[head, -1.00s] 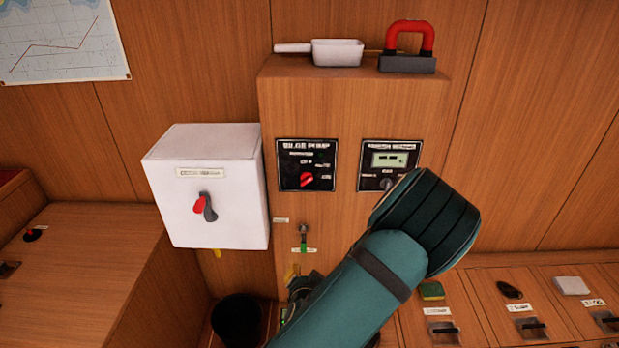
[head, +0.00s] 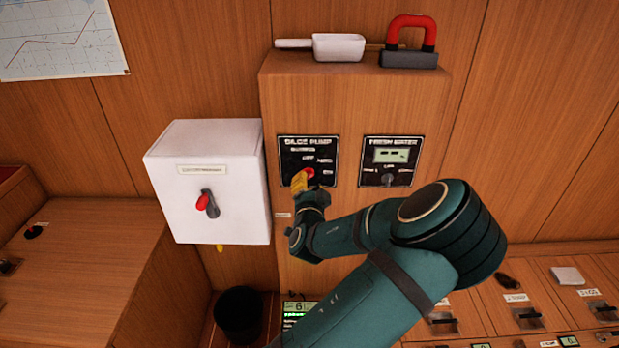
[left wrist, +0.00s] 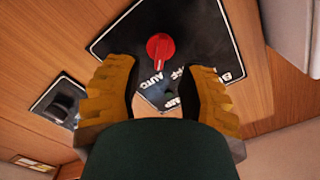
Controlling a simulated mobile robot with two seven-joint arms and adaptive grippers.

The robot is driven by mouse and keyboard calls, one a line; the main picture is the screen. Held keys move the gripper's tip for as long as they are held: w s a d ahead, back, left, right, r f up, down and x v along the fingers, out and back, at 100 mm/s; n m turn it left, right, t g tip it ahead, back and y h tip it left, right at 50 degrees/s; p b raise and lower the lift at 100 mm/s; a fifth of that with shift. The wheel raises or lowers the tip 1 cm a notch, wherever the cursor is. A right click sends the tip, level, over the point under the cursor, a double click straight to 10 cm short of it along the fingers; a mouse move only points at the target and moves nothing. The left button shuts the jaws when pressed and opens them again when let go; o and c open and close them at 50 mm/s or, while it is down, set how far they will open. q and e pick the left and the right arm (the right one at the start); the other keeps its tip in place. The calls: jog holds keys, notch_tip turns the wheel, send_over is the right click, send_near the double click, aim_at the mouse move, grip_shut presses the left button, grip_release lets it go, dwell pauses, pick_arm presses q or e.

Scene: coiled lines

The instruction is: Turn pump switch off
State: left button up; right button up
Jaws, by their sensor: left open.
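The bilge pump panel (head: 323,148) is a black plate on the wooden cabinet front, lettered BILGE PUMP. Its red rotary knob (head: 309,172) sits low on the panel. In the left wrist view the knob (left wrist: 160,47) shows just beyond the fingertips, between them in line. My left gripper (head: 299,182) is at the panel's lower left, partly covering the knob in the head view. In the left wrist view its yellow fingers (left wrist: 160,75) are spread on both sides with nothing between them. Whether they touch the panel I cannot tell. My right gripper does not show.
The fresh water panel (head: 390,161) is right of the pump panel. A white box (head: 208,157) with a red and grey switch sticks out at the left. A scoop (head: 338,47) and a red-handled padlock-like object (head: 409,42) stand on top. A black bin (head: 239,314) stands below.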

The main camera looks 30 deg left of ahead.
aim_at(309, 177)
pick_arm(q)
jog(key=shift+x, duration=1.85)
jog(key=shift+c, duration=0.4)
grip_shut()
